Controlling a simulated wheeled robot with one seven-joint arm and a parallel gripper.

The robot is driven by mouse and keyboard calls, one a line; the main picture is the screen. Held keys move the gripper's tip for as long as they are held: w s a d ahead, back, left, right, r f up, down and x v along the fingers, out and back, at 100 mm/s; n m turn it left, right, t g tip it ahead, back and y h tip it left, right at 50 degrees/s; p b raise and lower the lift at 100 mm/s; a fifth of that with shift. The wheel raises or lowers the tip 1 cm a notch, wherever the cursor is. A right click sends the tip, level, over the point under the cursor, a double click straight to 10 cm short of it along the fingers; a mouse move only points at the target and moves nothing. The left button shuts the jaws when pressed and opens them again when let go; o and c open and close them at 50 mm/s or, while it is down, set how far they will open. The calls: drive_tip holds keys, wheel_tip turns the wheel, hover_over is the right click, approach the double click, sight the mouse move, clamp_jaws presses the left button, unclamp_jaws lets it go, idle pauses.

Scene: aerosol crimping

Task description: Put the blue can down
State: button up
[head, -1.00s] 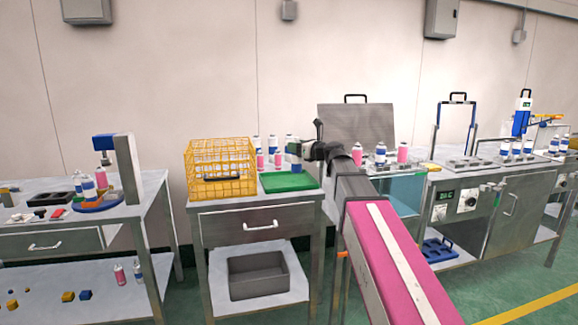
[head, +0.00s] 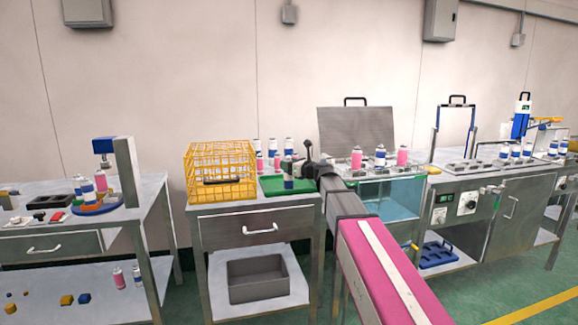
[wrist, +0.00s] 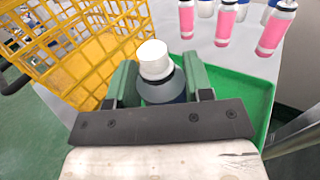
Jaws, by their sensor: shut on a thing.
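My gripper (head: 297,168) is shut on the blue can (head: 289,184), low over the green tray (head: 269,193). In the wrist view the can's white cap (wrist: 153,54) and dark shoulder show between the green fingers (wrist: 160,84); its lower part is hidden. The can looks upright. I cannot tell whether its base touches the tray. The tray also shows in the wrist view (wrist: 257,100), empty on its visible part right of the can.
A yellow wire basket (head: 221,165) stands close left of the tray. Several pink and blue cans stand behind the tray, including a pink can (wrist: 271,33). A water tank (head: 392,195) with cans above it is to the right.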

drive_tip(key=o, duration=1.2)
drive_tip(key=shift+f, duration=0.1)
drive_tip(key=shift+o, duration=0.2)
drive_tip(key=v, duration=1.2)
